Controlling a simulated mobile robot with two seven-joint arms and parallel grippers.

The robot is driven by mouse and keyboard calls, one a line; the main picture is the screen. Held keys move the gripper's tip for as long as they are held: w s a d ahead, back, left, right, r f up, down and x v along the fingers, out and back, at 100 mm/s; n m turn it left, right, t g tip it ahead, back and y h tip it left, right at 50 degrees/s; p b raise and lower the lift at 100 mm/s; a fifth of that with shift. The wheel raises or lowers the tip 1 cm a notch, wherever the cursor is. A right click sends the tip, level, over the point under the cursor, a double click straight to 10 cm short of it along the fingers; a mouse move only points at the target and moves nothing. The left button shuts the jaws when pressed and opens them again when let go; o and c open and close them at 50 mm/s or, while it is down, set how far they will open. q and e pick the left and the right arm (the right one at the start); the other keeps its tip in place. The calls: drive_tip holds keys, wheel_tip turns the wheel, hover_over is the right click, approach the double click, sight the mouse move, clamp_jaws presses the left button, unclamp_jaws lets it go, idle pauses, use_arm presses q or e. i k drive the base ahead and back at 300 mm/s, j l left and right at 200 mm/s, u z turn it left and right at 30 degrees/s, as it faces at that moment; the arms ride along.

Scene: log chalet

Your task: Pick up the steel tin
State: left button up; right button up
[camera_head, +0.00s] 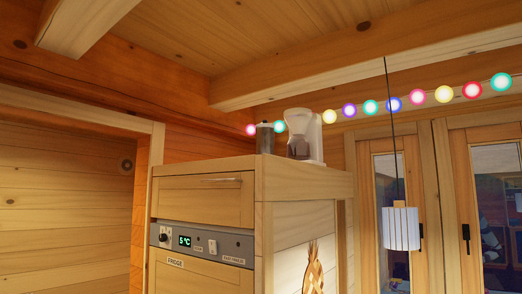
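A dark grey cylindrical container (265,139), which may be the steel tin, stands upright on top of the tall wooden fridge cabinet, near its back. Its base is hidden behind the cabinet's top edge. A white coffee maker (304,137) with a dark jug stands just right of it. Neither of my grippers is in view.
The wooden fridge cabinet (204,209) has a drawer and a control panel (203,242) reading 5 °C. Coloured string lights (370,108) hang near the cabinet top. A white pendant lamp (401,229) hangs at the right, before glazed wooden doors. Ceiling beams run overhead.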

sight(265, 132)
drive_tip(key=i+j+z, duration=0.2)
drive_tip(key=i+j, duration=0.7)
drive_tip(key=k+j, duration=0.05)
drive_tip(key=j, duration=0.05)
